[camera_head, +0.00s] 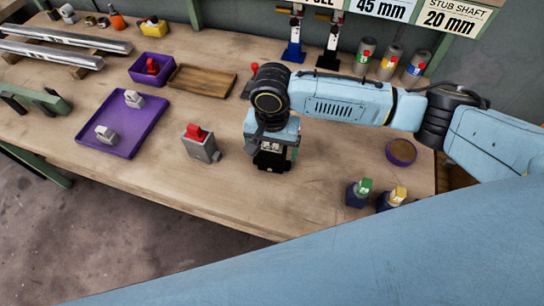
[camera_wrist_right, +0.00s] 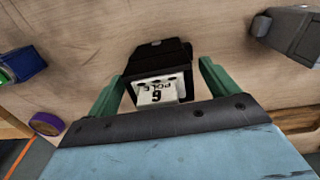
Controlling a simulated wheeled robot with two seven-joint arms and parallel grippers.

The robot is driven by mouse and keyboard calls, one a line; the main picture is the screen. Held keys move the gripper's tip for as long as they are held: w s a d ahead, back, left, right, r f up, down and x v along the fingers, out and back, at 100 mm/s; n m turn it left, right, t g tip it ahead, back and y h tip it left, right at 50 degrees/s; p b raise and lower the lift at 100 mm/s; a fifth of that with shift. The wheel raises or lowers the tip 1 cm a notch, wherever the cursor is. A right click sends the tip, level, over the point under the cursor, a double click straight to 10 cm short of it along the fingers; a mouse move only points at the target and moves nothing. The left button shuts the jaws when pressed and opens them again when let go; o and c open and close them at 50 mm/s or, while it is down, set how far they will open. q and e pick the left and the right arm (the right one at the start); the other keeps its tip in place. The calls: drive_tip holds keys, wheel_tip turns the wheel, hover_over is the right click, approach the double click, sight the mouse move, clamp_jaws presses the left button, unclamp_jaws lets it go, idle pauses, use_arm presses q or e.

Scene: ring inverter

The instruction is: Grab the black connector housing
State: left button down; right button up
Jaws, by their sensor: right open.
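The black connector housing (camera_wrist_right: 158,52) stands on the wooden bench and shows between my green fingers in the right wrist view. A white face with dark holes and the print "6 POLE" is on its near side. In the head view the housing (camera_head: 270,163) shows just below my right gripper (camera_head: 272,148), partly hidden by it. My right gripper (camera_wrist_right: 160,72) is open, one finger on each side of the housing. I cannot tell whether either finger touches it. My left gripper is not in view.
A grey block with a red switch (camera_head: 201,146) stands left of my right gripper. A purple tray (camera_head: 122,140) lies farther left. Blue blocks with green (camera_head: 359,192) and yellow (camera_head: 392,198) tops stand at the right, near a purple round dish (camera_head: 401,152). Spray cans stand behind.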

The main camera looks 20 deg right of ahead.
drive_tip(key=shift+f, duration=0.65)
drive_tip(key=shift+r, duration=0.1)
drive_tip(key=c, duration=1.3)
